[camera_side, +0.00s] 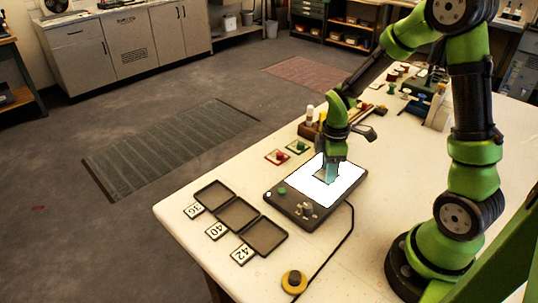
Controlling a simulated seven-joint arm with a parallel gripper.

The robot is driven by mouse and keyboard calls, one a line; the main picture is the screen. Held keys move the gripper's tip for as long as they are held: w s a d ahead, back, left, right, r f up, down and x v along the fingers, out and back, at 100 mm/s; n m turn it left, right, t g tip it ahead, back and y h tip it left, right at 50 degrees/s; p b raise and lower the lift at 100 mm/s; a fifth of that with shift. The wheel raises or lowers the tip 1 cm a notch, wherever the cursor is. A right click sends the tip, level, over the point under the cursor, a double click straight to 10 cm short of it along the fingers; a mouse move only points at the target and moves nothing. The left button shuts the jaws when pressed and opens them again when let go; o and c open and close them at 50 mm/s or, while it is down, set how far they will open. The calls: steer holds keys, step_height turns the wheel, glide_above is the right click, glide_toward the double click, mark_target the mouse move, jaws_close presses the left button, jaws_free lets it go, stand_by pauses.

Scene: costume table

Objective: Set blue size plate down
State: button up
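My gripper (335,153) points down over the lit white panel (309,188) of a dark box on the table. A small bluish plate (328,175) shows right at the fingertips, at or just above the lit panel. The fingers overlap it, so I cannot tell whether they grip it or whether it rests on the panel. Three empty dark trays (237,214) stand in a row to the left of the box. White cards marked 36 (194,211), 40 (215,231) and 42 (242,254) lie beside the trays.
A red-knobbed piece (278,156) and a green-knobbed piece (298,147) lie behind the box. A yellow-rimmed button (294,281) sits near the front edge, by a black cable. Tools and a blue device (419,88) stand farther back.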

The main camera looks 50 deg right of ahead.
steer(key=shift+o, duration=0.5)
steer(key=shift+r, duration=0.1)
steer(key=shift+r, duration=0.3)
step_height(320, 180, up, 11)
steer(key=s+a+r+m+t+y, duration=0.2)
steer(key=s+a+r+m+t, duration=0.5)
steer(key=a+m, duration=0.5)
step_height(320, 180, up, 3)
steer(key=shift+s+f+m, duration=0.15)
steer(key=shift+s+m, duration=0.35)
steer(key=shift+s, duration=0.05)
